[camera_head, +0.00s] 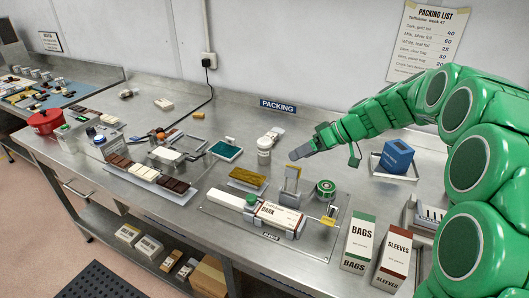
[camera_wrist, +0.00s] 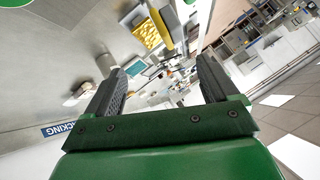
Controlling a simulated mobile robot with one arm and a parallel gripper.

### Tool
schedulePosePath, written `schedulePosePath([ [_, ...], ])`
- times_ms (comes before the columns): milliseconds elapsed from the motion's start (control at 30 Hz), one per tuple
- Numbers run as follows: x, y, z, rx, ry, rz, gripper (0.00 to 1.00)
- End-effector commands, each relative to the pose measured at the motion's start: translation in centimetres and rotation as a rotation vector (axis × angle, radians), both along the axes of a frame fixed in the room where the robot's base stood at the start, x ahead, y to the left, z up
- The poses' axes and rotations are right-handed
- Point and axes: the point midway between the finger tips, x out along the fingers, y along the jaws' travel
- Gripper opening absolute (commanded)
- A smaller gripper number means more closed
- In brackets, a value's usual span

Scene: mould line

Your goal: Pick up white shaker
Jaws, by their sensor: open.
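The white shaker (camera_head: 265,145), a small upright white cylinder, stands on the steel bench near the middle of the head view. My gripper (camera_head: 299,153) is a short way to its right, above the bench and apart from it. In the wrist view my gripper (camera_wrist: 158,72) has its two dark fingers spread wide with nothing held between them. A whitish cylinder (camera_wrist: 105,64) beside the left finger there looks like the shaker, partly hidden by that finger.
A white-handled tool (camera_head: 270,134) lies right behind the shaker. A yellow block (camera_head: 247,177), an upright metal holder (camera_head: 291,183), and a green-topped tin (camera_head: 325,189) stand in front. A blue box (camera_head: 397,155) sits right. A teal tray (camera_head: 225,151) lies left.

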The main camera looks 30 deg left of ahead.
Motion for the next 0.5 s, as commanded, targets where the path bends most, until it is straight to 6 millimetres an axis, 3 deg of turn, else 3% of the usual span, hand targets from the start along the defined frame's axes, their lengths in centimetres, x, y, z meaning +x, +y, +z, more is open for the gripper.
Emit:
schedulePosePath([
  [500, 7.8, 7.2, -4.6, 0.217, -0.194, 0.113, 0.87],
])
